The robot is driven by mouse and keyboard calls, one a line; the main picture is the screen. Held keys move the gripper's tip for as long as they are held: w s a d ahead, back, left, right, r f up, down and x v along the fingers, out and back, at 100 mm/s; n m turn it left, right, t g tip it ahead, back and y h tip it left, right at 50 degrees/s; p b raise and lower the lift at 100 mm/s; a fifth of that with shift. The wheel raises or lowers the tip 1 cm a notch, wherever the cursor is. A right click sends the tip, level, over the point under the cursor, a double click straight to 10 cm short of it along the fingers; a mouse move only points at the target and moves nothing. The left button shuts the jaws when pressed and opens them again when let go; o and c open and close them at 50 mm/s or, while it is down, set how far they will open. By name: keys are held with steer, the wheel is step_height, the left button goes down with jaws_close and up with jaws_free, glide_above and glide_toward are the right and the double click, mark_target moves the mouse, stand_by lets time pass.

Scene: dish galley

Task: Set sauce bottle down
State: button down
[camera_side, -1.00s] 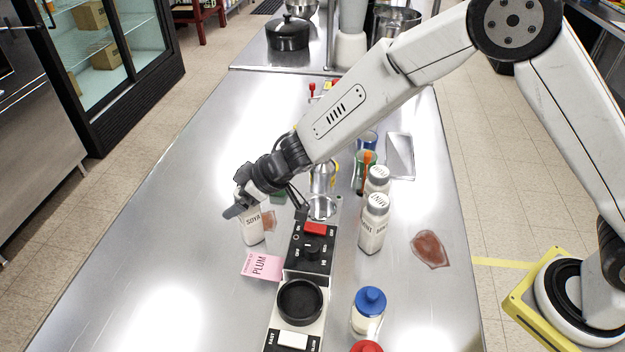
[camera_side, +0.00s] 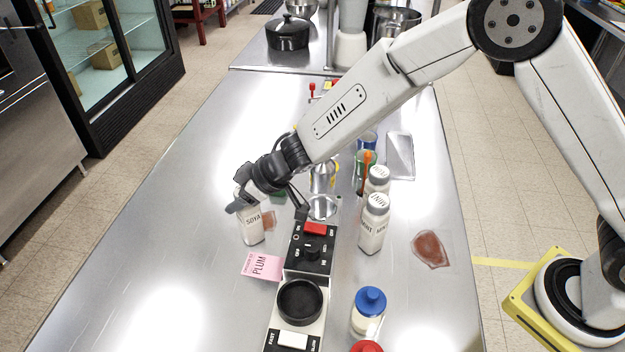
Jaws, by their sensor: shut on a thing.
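The sauce bottle (camera_side: 252,228) is white with a dark SOYA label. It stands about upright at the left of the middle of the steel table (camera_side: 165,225). My gripper (camera_side: 243,198) is shut on its upper part, reaching in from the upper right. The fingers hide most of the bottle's top. The bottle's base appears at the table surface, but I cannot tell for certain whether it touches.
A pink PLUM note (camera_side: 262,266) lies just in front of the bottle. A black control panel (camera_side: 311,250) is to its right. Two white shaker bottles (camera_side: 373,226) stand farther right, near a brown sauce spill (camera_side: 430,250). The table's left side is clear.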

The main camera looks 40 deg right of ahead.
steer(key=shift+r, duration=0.2)
steer(key=shift+r, duration=1.25)
steer(key=s+d+r, duration=0.6)
steer(key=s+r, duration=0.4)
steer(key=s, duration=0.2)
steer(key=shift+s, duration=0.35)
